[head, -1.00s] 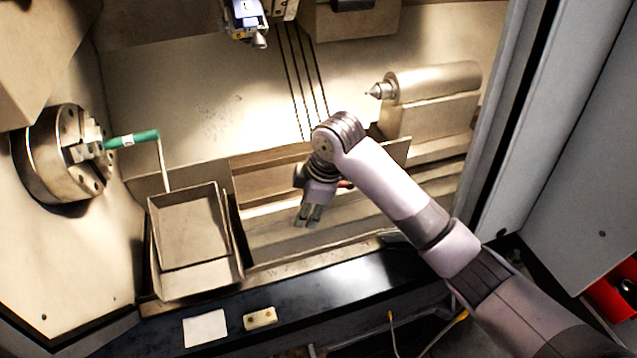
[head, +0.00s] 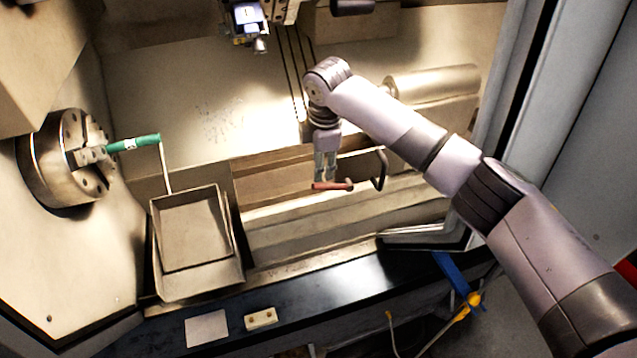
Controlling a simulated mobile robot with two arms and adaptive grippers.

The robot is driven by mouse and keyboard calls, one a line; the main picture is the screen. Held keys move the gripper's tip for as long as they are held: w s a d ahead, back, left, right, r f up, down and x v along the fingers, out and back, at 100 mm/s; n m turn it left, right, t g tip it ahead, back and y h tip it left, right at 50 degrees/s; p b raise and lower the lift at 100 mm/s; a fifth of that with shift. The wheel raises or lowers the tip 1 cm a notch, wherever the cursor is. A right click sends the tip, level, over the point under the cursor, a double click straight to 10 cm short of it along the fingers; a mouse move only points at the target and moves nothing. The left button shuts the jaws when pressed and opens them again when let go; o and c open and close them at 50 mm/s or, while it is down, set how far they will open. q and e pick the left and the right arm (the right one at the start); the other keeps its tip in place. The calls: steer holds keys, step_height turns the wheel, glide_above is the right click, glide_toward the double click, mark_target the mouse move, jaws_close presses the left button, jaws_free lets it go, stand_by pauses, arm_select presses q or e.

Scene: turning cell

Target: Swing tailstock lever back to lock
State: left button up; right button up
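The tailstock (head: 435,84) is a pale cylinder on a block at the right of the machine, partly hidden behind my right arm. A red lever (head: 342,185) lies roughly level in front of it, just below my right gripper. My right gripper (head: 325,176) points down, with its fingertips at the red lever. They overlap it in the picture; I cannot tell whether they touch or grip it. The lever's pivot is not clear. My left gripper is not in view.
A chuck (head: 66,160) with a green-handled key (head: 135,143) is at the left. A tray (head: 195,230) stands below it. A dark curved handle (head: 382,168) is right of the gripper. A tool turret (head: 250,22) hangs above. The grey door (head: 590,110) bounds the right.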

mark_target(319, 186)
steer(key=f, duration=0.3)
steer(key=w+f, duration=0.1)
steer(key=f, duration=0.2)
steer(key=f+p, duration=0.1)
steer(key=f, duration=0.3)
steer(key=shift+w+a, duration=0.2)
steer(key=shift+w, duration=0.15)
steer(key=shift+c, duration=0.4)
jaws_close()
